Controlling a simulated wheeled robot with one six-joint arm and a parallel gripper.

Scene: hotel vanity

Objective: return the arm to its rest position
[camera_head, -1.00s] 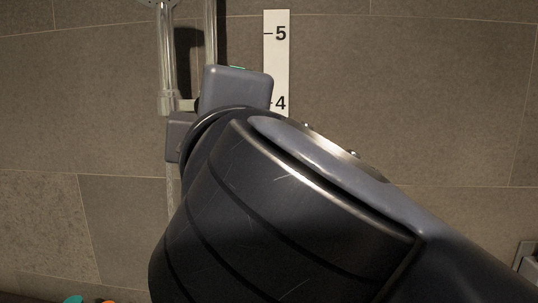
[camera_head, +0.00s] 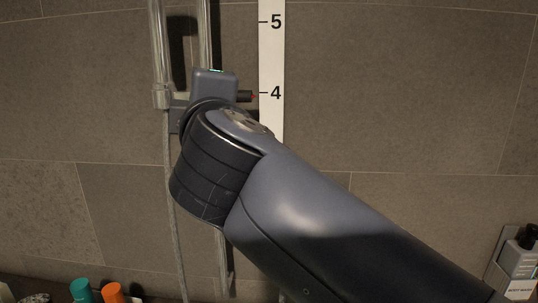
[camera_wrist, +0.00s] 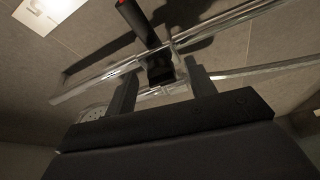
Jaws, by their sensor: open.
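My gripper (camera_wrist: 159,68) is open in the wrist view, one finger to each side of a dark slider (camera_wrist: 160,73) on a chrome rail. I cannot tell whether either finger touches it. A dark pointer with a red tip (camera_wrist: 122,4) sticks out from the slider. In the head view the pointer (camera_head: 245,97) shows just right of my grey wrist housing, close to the 4 on a white scale (camera_head: 271,60). My arm runs from the lower right up to the rail. My gripper's fingers are hidden there.
Chrome vertical tubes (camera_head: 205,35) and a hose (camera_head: 172,210) stand against the tiled wall. A teal cap (camera_head: 80,289) and an orange cap (camera_head: 113,292) are at the lower left. A bottle in a holder (camera_head: 518,262) is at the lower right. The upper right wall is clear.

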